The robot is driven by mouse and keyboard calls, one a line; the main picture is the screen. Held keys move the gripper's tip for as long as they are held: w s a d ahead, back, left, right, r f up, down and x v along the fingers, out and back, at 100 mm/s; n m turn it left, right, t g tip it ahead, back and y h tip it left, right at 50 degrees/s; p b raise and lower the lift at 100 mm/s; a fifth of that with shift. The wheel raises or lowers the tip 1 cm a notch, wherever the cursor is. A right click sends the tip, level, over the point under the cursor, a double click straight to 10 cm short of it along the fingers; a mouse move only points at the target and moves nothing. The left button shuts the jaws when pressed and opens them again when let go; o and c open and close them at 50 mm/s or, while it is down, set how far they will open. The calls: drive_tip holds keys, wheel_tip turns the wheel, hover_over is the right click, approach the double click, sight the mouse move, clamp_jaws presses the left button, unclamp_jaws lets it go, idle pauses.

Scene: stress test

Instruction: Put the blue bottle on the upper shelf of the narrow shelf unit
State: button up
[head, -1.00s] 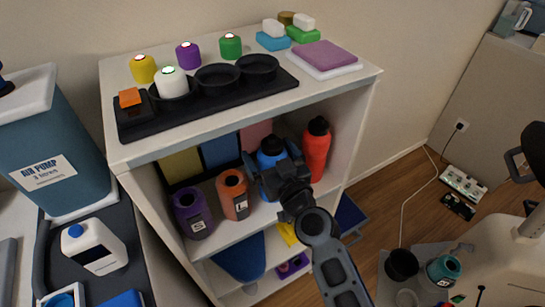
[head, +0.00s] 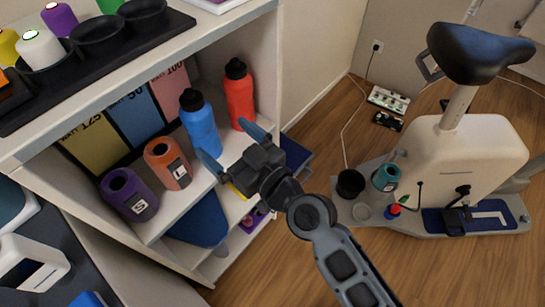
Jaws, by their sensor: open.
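The blue bottle (head: 200,125) with a black cap stands upright on the upper shelf (head: 160,218) of the narrow shelf unit (head: 262,80), below the unit's top board. My gripper (head: 232,145) is open and empty in front of the shelf, just right of and below the blue bottle. Its two blue-grey fingers are spread apart, and one fingertip overlaps the bottle's lower part in the picture. I cannot tell whether it touches. The back of the gripper's palm faces me.
A red bottle (head: 239,95) stands right of the blue one. An orange container (head: 167,165) and a purple container (head: 129,194) stand to the left, with upright books (head: 133,108) behind. An exercise bike (head: 470,135) stands on the right. Floor between is partly clear.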

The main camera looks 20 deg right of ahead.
drive_tip(key=s+d+f+m+h, duration=0.2)
drive_tip(key=s+d+f+h, duration=0.1)
drive_tip(key=s+d, duration=0.5)
drive_tip(key=s+d+f+m+h, duration=0.25)
drive_tip(key=s+d, duration=0.25)
drive_tip(key=s, duration=0.5)
drive_tip(key=s+d+r+h, duration=0.1)
drive_tip(key=s+d+r, duration=0.2)
drive_tip(key=s, duration=0.6)
drive_tip(key=s+d+r+m+h, duration=0.1)
drive_tip(key=s+d+r+h, duration=0.1)
drive_tip(key=s+r, duration=0.5)
drive_tip(key=shift+s+d+g, duration=0.4)
drive_tip(key=shift+s+d, duration=0.45)
drive_tip(key=shift+s, duration=0.4)
